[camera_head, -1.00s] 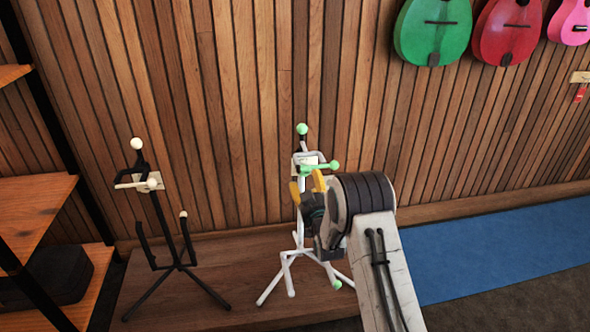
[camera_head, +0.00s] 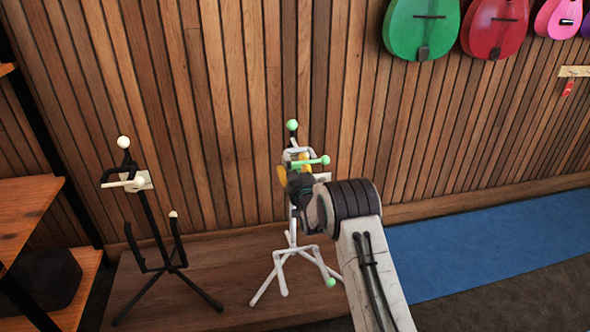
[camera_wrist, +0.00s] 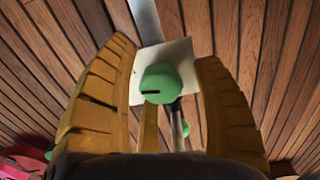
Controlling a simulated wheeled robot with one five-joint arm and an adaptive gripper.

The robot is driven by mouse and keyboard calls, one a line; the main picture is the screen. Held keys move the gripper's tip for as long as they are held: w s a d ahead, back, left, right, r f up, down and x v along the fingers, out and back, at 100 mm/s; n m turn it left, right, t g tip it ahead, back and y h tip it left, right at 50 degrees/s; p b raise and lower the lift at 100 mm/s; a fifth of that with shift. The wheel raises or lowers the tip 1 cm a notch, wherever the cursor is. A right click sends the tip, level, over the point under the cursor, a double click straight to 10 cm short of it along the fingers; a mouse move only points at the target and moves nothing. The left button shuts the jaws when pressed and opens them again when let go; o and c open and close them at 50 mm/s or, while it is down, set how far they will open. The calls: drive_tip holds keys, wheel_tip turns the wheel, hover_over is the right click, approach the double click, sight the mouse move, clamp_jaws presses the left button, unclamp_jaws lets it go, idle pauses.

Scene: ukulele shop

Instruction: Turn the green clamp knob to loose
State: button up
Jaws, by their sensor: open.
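A white stand (camera_head: 292,228) with green tips stands by the wood wall in the head view. Its top has a green ball (camera_head: 291,125) and a green bar with a ball end (camera_head: 318,160). In the wrist view the green clamp knob (camera_wrist: 160,84) shows a dark slot on its face, in front of a pale plate (camera_wrist: 180,58). My gripper (camera_wrist: 165,56) is open, with one yellow finger on each side of the knob and a visible gap to the right one. In the head view my gripper (camera_head: 295,168) is at the clamp and partly hides it.
A black stand with cream tips (camera_head: 152,215) is to the left, near wooden shelves (camera_head: 30,205). Green (camera_head: 422,25) and red (camera_head: 495,25) ukuleles hang on the wall at upper right. A blue mat (camera_head: 470,245) lies on the clear floor at right.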

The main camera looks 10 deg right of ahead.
drive_tip(key=shift+c, duration=0.3)
drive_tip(key=c, duration=1.1)
drive_tip(key=n, duration=0.4)
drive_tip(key=shift+f+n, duration=0.1)
drive_tip(key=shift+n, duration=0.2)
drive_tip(key=n, duration=0.5)
drive_tip(key=shift+n, duration=0.3)
drive_tip(key=n, duration=0.5)
drive_tip(key=shift+d, duration=0.1)
drive_tip(key=n, duration=0.4)
drive_tip(key=shift+d+n, duration=0.1)
drive_tip(key=shift+n, duration=0.4)
